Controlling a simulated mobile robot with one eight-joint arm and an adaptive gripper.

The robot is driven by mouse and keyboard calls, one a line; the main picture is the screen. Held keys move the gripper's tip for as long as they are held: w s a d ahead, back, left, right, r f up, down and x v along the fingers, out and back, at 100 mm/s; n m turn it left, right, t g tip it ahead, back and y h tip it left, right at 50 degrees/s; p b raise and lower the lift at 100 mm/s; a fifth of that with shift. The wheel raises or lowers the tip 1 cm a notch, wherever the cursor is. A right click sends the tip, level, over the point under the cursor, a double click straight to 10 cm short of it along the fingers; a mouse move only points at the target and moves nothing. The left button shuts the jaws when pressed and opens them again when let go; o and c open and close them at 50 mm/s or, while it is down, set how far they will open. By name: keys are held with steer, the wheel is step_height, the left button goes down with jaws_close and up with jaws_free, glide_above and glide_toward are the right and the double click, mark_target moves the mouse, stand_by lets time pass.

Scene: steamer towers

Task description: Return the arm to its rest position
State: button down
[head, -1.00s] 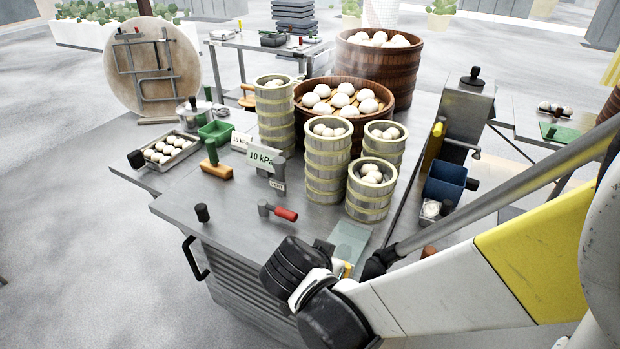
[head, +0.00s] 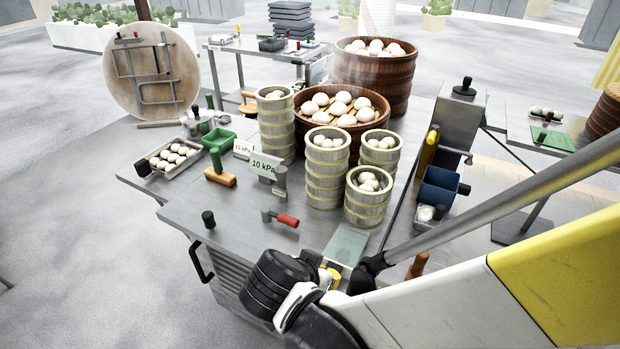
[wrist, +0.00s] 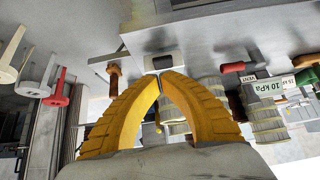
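My gripper (wrist: 165,78) shows in the wrist view with its two yellow fingers curved together and their tips meeting. It is shut, and I see nothing held between the fingers. In the head view my arm reaches in from the right edge over the table's front side, bent at a black joint. The gripper is mostly hidden there behind the arm. The bamboo steamer towers, such as the front middle one (head: 326,180) and the short front right one (head: 367,205), stand upright on the metal table (head: 190,215), apart from my arm.
Wooden steamers with buns (head: 340,125) stand behind the towers. Grey floor at left is clear.

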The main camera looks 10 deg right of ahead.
steer(key=s+d+r+n+y, duration=0.4)
steer(key=d+r+n, duration=0.3)
steer(key=d+r, duration=0.3)
steer(key=shift+s+r+t+y, duration=0.25)
steer(key=shift+r+t+y, duration=0.15)
steer(key=shift+r, duration=0.1)
